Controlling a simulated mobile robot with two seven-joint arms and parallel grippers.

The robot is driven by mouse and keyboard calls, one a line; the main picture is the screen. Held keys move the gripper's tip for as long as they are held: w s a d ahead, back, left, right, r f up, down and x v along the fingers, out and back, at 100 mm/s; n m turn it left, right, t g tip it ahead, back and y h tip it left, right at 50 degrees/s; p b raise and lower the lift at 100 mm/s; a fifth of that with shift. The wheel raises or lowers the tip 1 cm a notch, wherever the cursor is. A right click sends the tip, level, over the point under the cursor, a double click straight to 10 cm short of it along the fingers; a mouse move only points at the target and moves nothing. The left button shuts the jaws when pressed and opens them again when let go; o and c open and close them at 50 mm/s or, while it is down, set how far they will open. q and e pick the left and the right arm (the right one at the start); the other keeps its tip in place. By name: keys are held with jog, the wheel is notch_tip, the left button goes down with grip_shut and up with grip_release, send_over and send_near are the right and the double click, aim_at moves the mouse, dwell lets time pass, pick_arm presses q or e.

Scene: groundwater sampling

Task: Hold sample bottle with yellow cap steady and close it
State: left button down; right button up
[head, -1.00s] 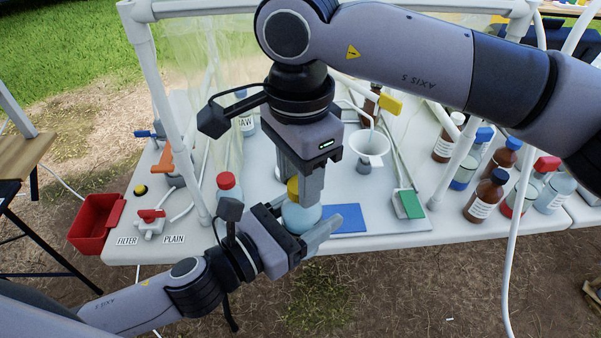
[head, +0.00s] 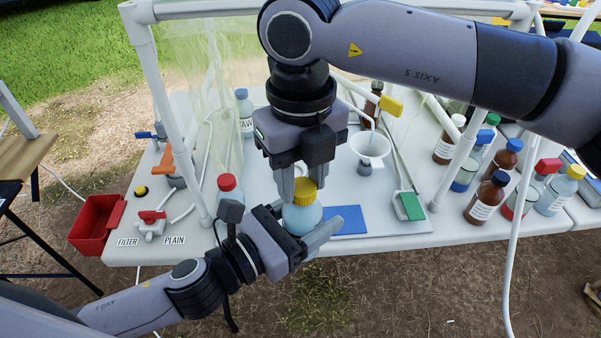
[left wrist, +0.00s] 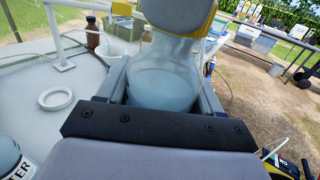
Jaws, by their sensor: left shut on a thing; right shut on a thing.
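The sample bottle (head: 298,217) is pale blue and translucent, with its yellow cap (head: 302,190) on top. My left gripper (head: 303,232) is shut around the bottle's body from the left, near the front edge of the table. In the left wrist view the bottle (left wrist: 165,80) stands between the fingers, partly filled with bluish liquid. My right gripper (head: 300,178) comes from above, with its fingers pointing down at the yellow cap and shut on it. In the left wrist view a grey part covers most of the cap; only its yellow edges show.
The white table (head: 390,230) holds a blue pad (head: 343,219) right of the bottle and a white funnel (head: 370,145) behind. A red-capped bottle (head: 228,187) stands to the left. Several brown and clear bottles stand at right. White frame poles rise around the work area.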

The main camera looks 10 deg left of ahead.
jog(key=shift+m, duration=1.1)
jog(key=o, duration=1.1)
notch_tip(320, 180, up, 12)
